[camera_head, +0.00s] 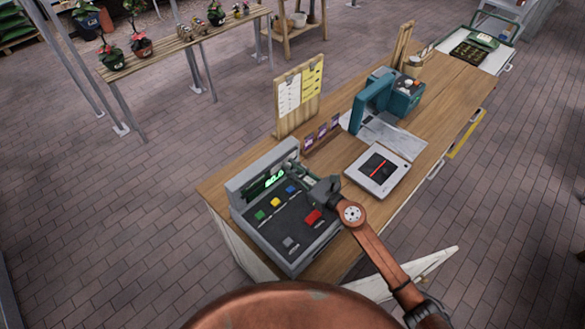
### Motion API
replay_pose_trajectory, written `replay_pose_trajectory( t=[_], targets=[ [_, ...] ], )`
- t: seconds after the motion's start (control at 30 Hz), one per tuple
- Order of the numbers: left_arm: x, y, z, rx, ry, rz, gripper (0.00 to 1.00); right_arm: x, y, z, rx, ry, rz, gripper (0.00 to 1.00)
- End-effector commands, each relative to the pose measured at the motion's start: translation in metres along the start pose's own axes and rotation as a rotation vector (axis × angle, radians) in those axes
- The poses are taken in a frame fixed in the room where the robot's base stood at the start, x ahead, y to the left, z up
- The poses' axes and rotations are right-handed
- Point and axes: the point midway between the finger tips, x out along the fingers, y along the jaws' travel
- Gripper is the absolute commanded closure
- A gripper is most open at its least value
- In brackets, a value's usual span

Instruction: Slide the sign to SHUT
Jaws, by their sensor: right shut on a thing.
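I cannot make out a sliding sign with the word SHUT in the head view. A grey cash register (267,235) with a green lit display and coloured keys stands at the near left end of the wooden counter (232,177). My right gripper (311,182) is over the register's right side, beside the display. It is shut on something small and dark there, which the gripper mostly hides. An upright wooden board (312,98) with white and yellow sheets stands behind the register; its writing is too small to read. My left gripper is not in view.
On the counter, a white pad with a dark screen (377,171), papers (388,138) and a teal machine (403,97) stand right of the register. A plant table (170,45) is at the back left. Paved floor (110,220) is clear at left.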

Motion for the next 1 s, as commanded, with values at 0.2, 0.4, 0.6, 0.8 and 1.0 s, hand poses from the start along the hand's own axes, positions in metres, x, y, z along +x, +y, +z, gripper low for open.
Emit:
replay_pose_trajectory(
  t=[0.2,0.4,0.6,0.8,1.0],
  targets=[
    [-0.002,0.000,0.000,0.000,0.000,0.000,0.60,0.000,0.004,0.000,0.000,0.001,0.000,1.00],
    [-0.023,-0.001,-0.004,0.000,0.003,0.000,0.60,0.000,0.048,0.003,0.003,0.003,0.004,1.00],
    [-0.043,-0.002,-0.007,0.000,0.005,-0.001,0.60,0.000,0.100,0.003,0.003,0.002,0.002,1.00],
    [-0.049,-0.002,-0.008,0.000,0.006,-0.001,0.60,0.000,0.123,0.000,0.001,0.002,0.001,1.00],
    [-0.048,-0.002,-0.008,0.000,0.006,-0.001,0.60,0.000,0.126,-0.001,0.000,0.002,0.004,1.00]
  ],
)
